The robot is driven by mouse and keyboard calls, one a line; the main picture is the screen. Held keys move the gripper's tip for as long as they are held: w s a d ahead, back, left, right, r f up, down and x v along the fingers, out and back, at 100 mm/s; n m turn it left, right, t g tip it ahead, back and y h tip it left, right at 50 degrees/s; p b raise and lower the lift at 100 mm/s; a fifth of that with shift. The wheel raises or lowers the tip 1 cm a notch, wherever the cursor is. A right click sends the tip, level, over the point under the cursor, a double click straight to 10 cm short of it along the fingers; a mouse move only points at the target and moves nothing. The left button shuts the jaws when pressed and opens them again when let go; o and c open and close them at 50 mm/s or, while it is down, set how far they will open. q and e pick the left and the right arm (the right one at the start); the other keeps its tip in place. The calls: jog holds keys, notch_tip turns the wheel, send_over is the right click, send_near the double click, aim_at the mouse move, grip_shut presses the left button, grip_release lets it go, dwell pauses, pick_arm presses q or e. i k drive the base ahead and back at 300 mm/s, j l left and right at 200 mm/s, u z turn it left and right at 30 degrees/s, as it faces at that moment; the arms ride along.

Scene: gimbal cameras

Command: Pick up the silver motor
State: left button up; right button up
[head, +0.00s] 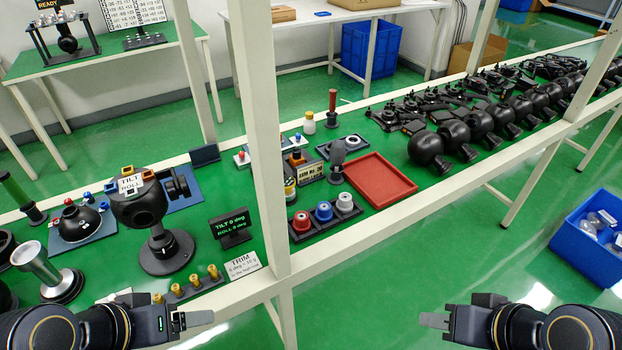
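The silver motor (345,202) looks like a small grey-white capped cylinder. It stands at the right end of a black holder (326,222) on the green bench, beside a blue motor (323,211) and a red motor (301,221). My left gripper (203,318) is at the lower left, in front of the bench edge and well apart from the motor. My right gripper (434,320) is at the lower right over the floor, also apart from it. Nothing shows in either gripper. Both are seen side-on, so their finger gap is unclear.
A white frame post (262,130) rises just left of the holder. A red tray (380,180) lies right of it, and a black-headed stand (337,160) is behind. A TILT/ROLL gimbal (140,210) stands at left. Open floor lies in front of the bench.

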aim_at(343, 206)
jog(key=i+l, duration=0.2)
jog(key=l, duration=0.15)
jog(key=i+l+u, duration=0.2)
jog(key=l, duration=0.15)
jog(key=i+l+u, duration=0.2)
jog(key=l, duration=0.15)
jog(key=l+u, duration=0.2)
jog(key=l, duration=0.2)
jog(key=l+u, duration=0.2)
jog(key=l, duration=0.2)
jog(key=u, duration=1.25)
jog(key=i+l, duration=0.05)
